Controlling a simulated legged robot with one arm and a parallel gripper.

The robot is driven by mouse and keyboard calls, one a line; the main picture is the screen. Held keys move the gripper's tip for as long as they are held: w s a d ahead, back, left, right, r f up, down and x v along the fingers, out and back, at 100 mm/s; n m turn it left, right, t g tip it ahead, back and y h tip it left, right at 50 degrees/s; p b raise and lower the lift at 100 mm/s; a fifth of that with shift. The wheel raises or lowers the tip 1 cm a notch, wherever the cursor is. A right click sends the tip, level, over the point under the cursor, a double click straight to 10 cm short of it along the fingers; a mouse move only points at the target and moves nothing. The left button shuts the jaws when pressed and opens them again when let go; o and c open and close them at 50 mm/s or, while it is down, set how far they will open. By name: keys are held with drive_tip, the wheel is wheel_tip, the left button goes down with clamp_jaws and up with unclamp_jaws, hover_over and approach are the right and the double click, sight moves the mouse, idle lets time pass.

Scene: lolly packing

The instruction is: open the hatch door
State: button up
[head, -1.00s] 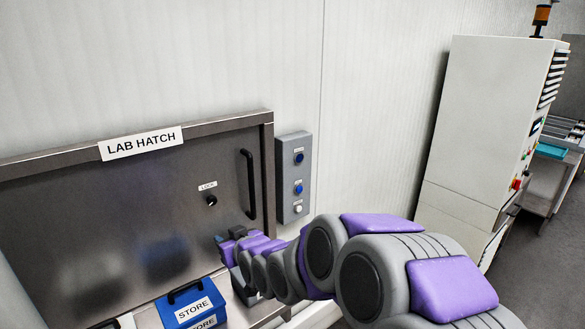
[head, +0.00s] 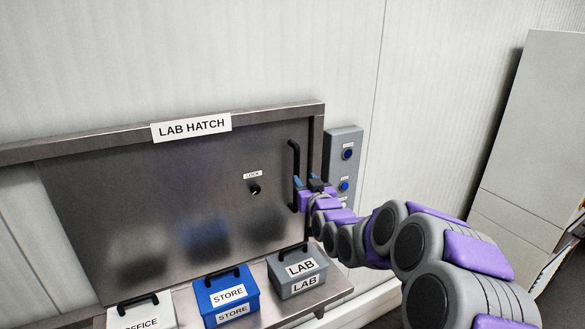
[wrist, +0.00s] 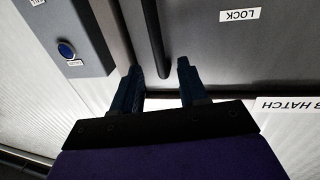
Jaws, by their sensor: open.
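The steel hatch door (head: 160,205) is shut in its frame under the LAB HATCH sign (head: 191,128). Its black vertical handle (head: 293,160) is near the right edge, with a lock knob (head: 254,189) to its left. My gripper (head: 306,182) is open in front of the handle's lower part. In the wrist view, one end of the handle (wrist: 153,40) shows between the two spread fingertips of my gripper (wrist: 158,70). I cannot tell whether either finger touches the handle.
A grey button panel (head: 342,170) is on the wall close right of the hatch. On the ledge below stand a white OFFICE box (head: 140,315), a blue STORE box (head: 226,297) and a grey LAB box (head: 298,272). A tall pale cabinet (head: 530,150) stands at right.

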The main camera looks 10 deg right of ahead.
sight(295, 167)
drive_tip(key=w, duration=0.3)
drive_tip(key=w+a, duration=0.1)
drive_tip(key=w, duration=0.2)
drive_tip(key=shift+w+a+b, duration=0.2)
drive_tip(key=shift+w+b, duration=0.1)
drive_tip(key=shift+w, duration=0.1)
drive_tip(key=shift+w+a+r, duration=0.15)
drive_tip(key=shift+a+r, duration=0.05)
drive_tip(key=shift+a, duration=0.1)
drive_tip(key=w, duration=0.1)
drive_tip(key=w+d, duration=0.1)
drive_tip(key=w+f, duration=0.1)
drive_tip(key=shift+d, duration=0.2)
drive_tip(key=shift+w+d+r, duration=0.1)
drive_tip(key=shift+d+r, duration=0.2)
drive_tip(key=shift+d, duration=0.05)
drive_tip(key=shift+a, duration=0.75)
drive_tip(key=shift+c, duration=1.1)
drive_tip(key=shift+w+d, duration=0.1)
drive_tip(key=shift+d, duration=0.25)
drive_tip(key=c, duration=0.4)
clamp_jaws()
